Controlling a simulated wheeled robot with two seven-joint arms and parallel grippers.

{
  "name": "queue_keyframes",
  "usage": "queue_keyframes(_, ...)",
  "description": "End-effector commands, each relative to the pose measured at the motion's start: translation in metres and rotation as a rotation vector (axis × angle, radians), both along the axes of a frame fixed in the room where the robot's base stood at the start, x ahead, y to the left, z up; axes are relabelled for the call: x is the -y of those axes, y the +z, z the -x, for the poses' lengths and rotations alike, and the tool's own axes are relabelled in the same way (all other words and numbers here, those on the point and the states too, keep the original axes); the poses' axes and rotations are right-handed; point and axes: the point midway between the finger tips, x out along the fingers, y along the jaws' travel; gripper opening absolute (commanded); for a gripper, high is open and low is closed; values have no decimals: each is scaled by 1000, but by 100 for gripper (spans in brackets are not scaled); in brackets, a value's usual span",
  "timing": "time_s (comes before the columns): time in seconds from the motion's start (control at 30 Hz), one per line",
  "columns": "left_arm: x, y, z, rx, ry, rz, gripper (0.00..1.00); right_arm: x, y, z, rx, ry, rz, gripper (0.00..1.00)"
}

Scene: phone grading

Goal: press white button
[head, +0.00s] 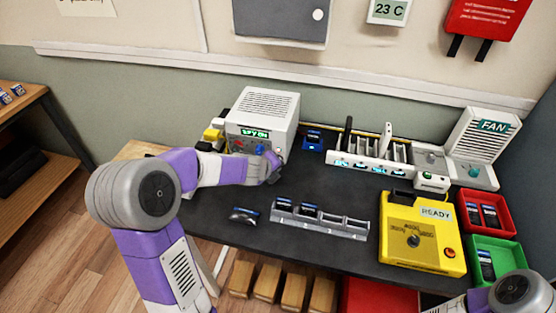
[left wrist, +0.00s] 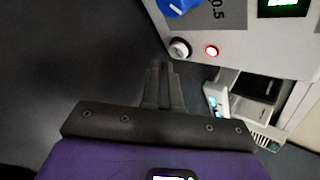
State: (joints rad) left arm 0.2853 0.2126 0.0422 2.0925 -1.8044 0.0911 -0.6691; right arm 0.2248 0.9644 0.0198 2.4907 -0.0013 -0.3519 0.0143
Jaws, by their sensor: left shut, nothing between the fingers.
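The white button (left wrist: 180,48) is a round pale knob in a dark ring on the front panel of the white box (left wrist: 240,42). My left gripper (left wrist: 161,70) is shut and empty. Its tips are close to the white button, and contact cannot be made out. It also shows in the head view (head: 276,174).
A phone (head: 244,215) and a grey slotted rack (head: 320,219) lie in front. A yellow READY box (head: 422,232), a red bin (head: 511,228) and a green bin (head: 508,262) are at right. A white charging rack (head: 372,166) stands behind. Dark table is bare between them.

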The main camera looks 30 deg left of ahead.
Motion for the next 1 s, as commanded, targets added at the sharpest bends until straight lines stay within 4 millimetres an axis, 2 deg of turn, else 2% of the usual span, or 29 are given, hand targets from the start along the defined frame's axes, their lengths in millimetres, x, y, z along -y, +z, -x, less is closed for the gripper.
queue_keyframes(1.0,-2,0,-9,0,0,0,0,0,3,0,0,0,0,0)
